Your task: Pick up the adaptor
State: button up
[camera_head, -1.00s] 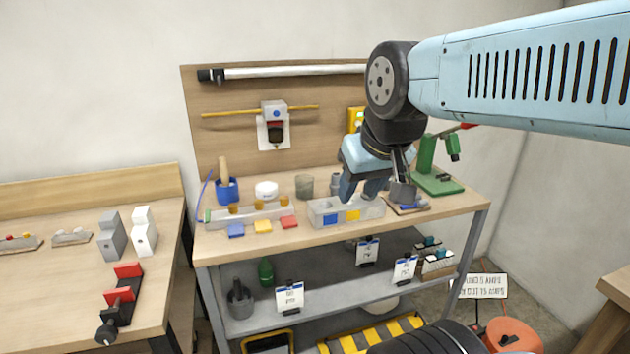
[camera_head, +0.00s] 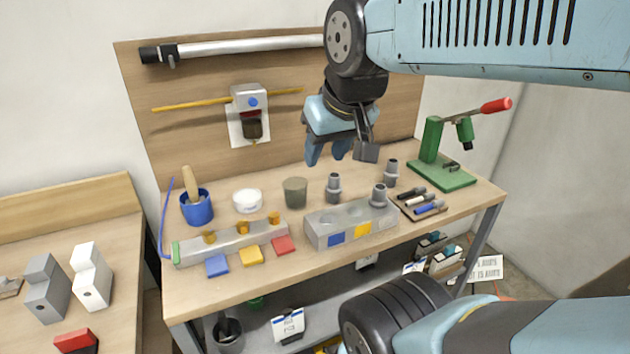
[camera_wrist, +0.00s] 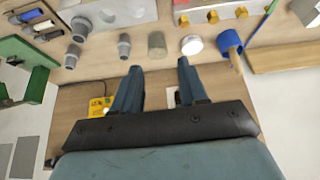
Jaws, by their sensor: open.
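Several grey stepped fittings that look like adaptors are on the workbench; I cannot tell which one is meant. My gripper (camera_head: 327,153) is open and empty, above the bench's rear part. In the wrist view, its fingertips (camera_wrist: 160,70) have nothing between them.
A grey-green cup (camera_head: 295,192), a white tub (camera_head: 247,201) and a blue pot (camera_head: 197,208) stand left of the fittings. A tray of markers (camera_head: 420,207) and a green press (camera_head: 440,165) are to the right. The backboard (camera_head: 200,110) rises behind.

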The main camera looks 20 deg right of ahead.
jog(key=shift+d, duration=0.15)
jog(key=shift+o, duration=1.3)
jog(key=shift+w, duration=0.1)
jog(key=shift+o, duration=0.7)
jog(key=shift+w+d, duration=0.2)
jog(key=shift+w, duration=0.15)
jog(key=shift+o, duration=0.5)
jog(key=w+d+f+g, duration=0.2)
jog(key=w+d, duration=0.3)
jog(key=w, duration=0.4)
jog(key=shift+w+f+g, duration=0.2)
jog(key=shift+w+g, duration=0.1)
jog(key=shift+g, duration=0.1)
jog(key=g, duration=0.3)
send_over(334, 189)
jog(key=w, duration=0.2)
jog(key=shift+m, duration=0.4)
jog(key=f, duration=0.4)
jog(key=d+f, duration=0.1)
jog(key=f, duration=0.1)
jog(key=shift+s+f, duration=0.1)
jog(key=shift+f, duration=0.25)
jog(key=shift+d+f, duration=0.1)
jog(key=shift+f, duration=0.45)
notch_tip(334, 189, down, 7)
jog(key=shift+f, duration=0.15)
jog(key=shift+s+a+f, duration=0.1)
jog(key=shift+f, duration=1.35)
jog(key=shift+a+f, duration=0.1)
jog(key=shift+f, duration=1.35)
